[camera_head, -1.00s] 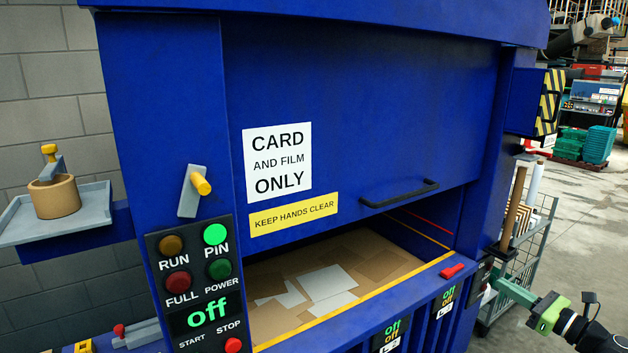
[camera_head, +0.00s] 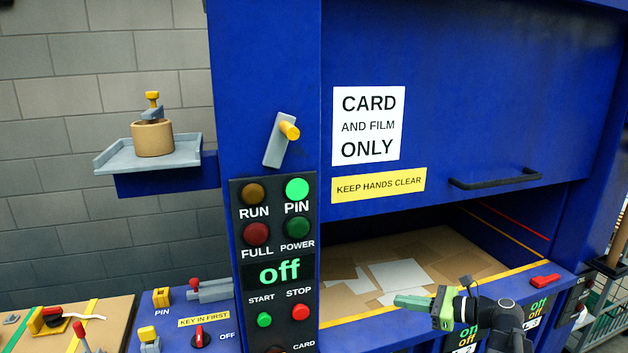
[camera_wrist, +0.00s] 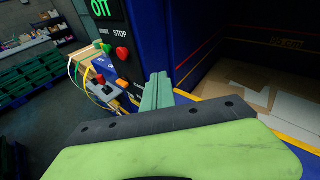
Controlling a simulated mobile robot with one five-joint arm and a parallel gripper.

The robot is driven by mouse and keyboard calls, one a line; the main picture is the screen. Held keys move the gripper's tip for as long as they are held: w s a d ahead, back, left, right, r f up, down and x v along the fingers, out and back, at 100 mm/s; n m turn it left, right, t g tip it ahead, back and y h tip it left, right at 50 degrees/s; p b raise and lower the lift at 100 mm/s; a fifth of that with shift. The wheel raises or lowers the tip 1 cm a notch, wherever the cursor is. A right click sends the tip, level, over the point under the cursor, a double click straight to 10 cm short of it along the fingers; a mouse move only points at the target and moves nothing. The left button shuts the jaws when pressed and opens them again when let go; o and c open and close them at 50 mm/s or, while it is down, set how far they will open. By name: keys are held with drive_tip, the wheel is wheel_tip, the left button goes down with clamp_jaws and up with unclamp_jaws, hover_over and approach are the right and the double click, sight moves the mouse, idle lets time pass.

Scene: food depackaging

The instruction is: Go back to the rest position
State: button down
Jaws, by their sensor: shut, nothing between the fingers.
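My gripper (camera_head: 412,302) has green fingers and a bright green body. It is in front of the blue baler's open lower mouth, over its front edge, in the head view. The fingers are together with nothing between them and point left toward the control panel. In the wrist view the closed fingers (camera_wrist: 157,92) point up toward the panel's lower end, apart from the card inside. My black wrist shows behind the green body.
The control panel (camera_head: 272,270) reads "off", with the PIN lamp lit green. Flattened card (camera_head: 450,252) lies inside the mouth. A grey tray (camera_head: 110,160) holds a brown pot at left. A key board (camera_head: 220,337) and wooden board (camera_head: 110,320) stand low at left.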

drive_tip(key=s+a+f+n+g+h+b, duration=0.35)
drive_tip(key=a+f+n, duration=0.25)
drive_tip(key=a+f, duration=0.45)
drive_tip(key=s+a+f+n+g+h+b, duration=0.2)
drive_tip(key=a+f+n+g+b, duration=0.3)
drive_tip(key=a+f, duration=0.55)
drive_tip(key=s+d+f+n+h+p, duration=0.1)
drive_tip(key=d+f+n+h, duration=0.1)
drive_tip(key=d+n, duration=0.3)
drive_tip(key=s+d+f+n+h+p, duration=0.1)
drive_tip(key=s+d+f+n+h, duration=0.1)
drive_tip(key=d+n+h, duration=0.3)
drive_tip(key=n, duration=0.2)
drive_tip(key=shift+d+f+n, duration=0.25)
drive_tip(key=shift+f+n, duration=0.1)
drive_tip(key=shift+n, duration=0.05)
drive_tip(key=shift+a, duration=0.1)
drive_tip(key=shift+s, duration=0.15)
